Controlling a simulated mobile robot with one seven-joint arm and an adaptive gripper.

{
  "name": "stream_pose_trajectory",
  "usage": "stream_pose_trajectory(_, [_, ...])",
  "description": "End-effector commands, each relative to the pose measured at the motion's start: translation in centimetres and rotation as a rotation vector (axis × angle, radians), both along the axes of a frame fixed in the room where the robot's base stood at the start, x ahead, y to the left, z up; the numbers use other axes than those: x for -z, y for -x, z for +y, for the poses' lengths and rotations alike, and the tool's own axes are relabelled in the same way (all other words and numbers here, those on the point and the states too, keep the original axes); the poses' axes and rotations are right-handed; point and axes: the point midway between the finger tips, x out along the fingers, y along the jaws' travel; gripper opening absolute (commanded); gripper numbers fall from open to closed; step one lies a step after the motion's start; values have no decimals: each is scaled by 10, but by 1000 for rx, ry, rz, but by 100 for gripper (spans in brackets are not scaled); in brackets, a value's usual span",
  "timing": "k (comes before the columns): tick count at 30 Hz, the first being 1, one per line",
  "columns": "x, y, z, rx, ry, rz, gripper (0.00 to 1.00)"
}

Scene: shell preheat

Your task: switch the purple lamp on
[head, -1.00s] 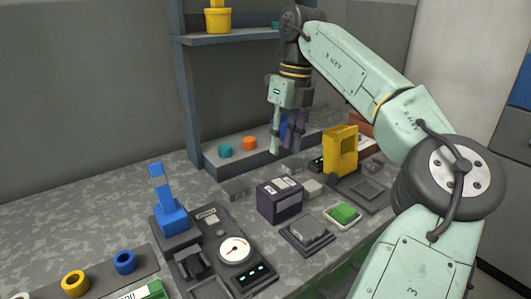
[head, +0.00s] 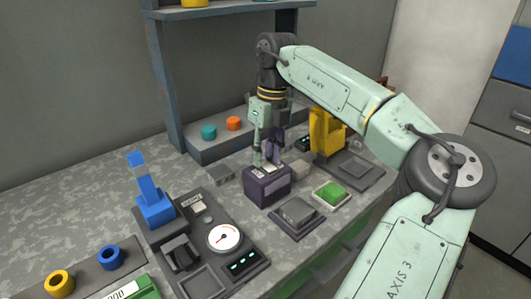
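A dark purple box (head: 267,189) with pale patches on its top stands in the middle of the bench. My gripper (head: 266,163) points down at the back of the box's top, with one mint finger and one dark purple finger. Its tips overlap the box's back edge in the head view. I cannot tell whether they touch it or how far apart they are.
A grey button pad (head: 297,212) and a green button (head: 331,194) sit right of the box. A yellow block (head: 327,132) stands behind them. A panel with a white gauge (head: 225,237) and a blue lever (head: 153,203) is at left. A shelf unit (head: 166,85) stands behind.

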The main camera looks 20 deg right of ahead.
Motion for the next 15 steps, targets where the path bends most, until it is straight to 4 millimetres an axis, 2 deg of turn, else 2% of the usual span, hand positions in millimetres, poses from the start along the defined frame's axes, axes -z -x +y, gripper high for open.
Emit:
stream_pose_trajectory(10, [5, 0, 0, 1, 0, 0, 30])
stream_pose_trajectory(15, [4, 0, 0, 1, 0, 0, 19])
